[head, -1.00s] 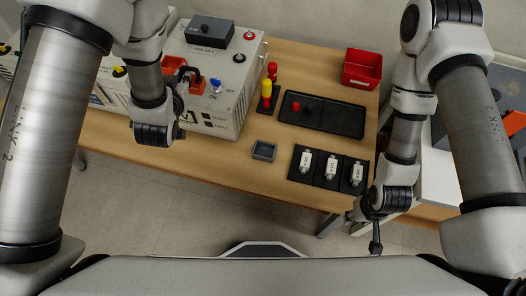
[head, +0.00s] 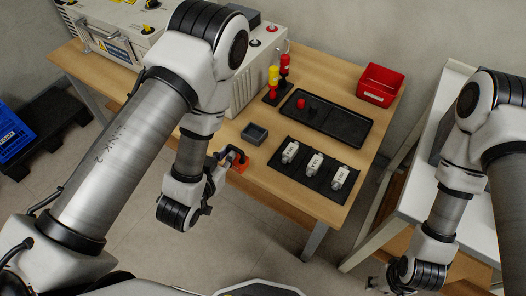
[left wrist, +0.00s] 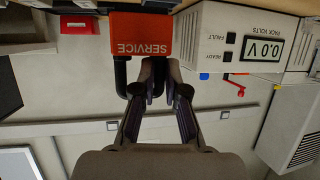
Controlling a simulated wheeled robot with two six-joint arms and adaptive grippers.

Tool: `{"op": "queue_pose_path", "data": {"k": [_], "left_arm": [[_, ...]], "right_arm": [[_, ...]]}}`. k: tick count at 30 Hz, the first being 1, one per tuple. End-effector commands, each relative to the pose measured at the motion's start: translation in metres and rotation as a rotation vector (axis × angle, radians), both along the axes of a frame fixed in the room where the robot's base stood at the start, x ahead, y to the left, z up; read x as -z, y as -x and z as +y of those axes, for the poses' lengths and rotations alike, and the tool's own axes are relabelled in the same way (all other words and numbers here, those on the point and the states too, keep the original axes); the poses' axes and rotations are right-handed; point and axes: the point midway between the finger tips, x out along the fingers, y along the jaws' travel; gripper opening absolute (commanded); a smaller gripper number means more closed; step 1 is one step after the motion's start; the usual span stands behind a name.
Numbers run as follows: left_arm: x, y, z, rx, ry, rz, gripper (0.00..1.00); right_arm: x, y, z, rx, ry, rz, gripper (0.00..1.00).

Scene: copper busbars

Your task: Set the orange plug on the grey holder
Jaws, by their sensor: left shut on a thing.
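The orange plug (head: 238,166) has a black loop handle. My left gripper (head: 222,162) is shut on the handle and holds the plug by the table's front edge. In the left wrist view the plug's orange face (left wrist: 142,37) reads SERVICE, and my left gripper's fingers (left wrist: 154,80) close on the black handle. The grey holder (head: 255,127) is a small open square tray on the table, just behind the plug in the head view and apart from it. My right gripper (head: 378,284) is low at the bottom edge, mostly out of view; its jaws are unclear.
A black mat (head: 314,190) with several white parts lies right of the holder. Behind are a black tray (head: 325,120), a red bin (head: 380,84) and red and yellow pieces (head: 274,76). The white PACK VOLTS cabinet (head: 243,92) stands at the left. Bare wood surrounds the holder.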

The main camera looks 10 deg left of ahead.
Motion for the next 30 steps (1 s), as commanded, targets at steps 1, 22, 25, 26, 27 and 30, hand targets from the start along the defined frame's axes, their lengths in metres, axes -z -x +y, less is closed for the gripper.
{"op": "queue_pose_path", "data": {"k": [1,22,25,26,27,30], "left_arm": [[0.011,0.001,0.000,-0.002,0.000,0.000,0.00],[0.022,-0.141,-0.007,-0.002,0.001,-0.006,0.00],[0.024,-0.154,-0.008,-0.002,0.001,-0.003,0.00],[0.025,-0.156,-0.008,-0.002,0.000,-0.001,0.00],[0.029,-0.157,-0.008,-0.002,0.000,0.000,0.00],[0.047,-0.157,-0.008,-0.001,0.000,0.002,0.00]], "right_arm": [[0.008,0.000,0.000,-0.001,0.000,-0.001,0.40],[0.092,-0.001,0.000,-0.001,0.000,-0.001,0.40],[0.093,-0.001,0.000,-0.001,0.000,-0.001,0.40],[0.093,-0.001,0.000,-0.001,0.000,-0.001,0.40],[0.095,-0.001,0.001,-0.001,0.000,-0.001,0.40],[0.100,-0.001,0.001,-0.001,0.000,-0.001,0.40]]}}
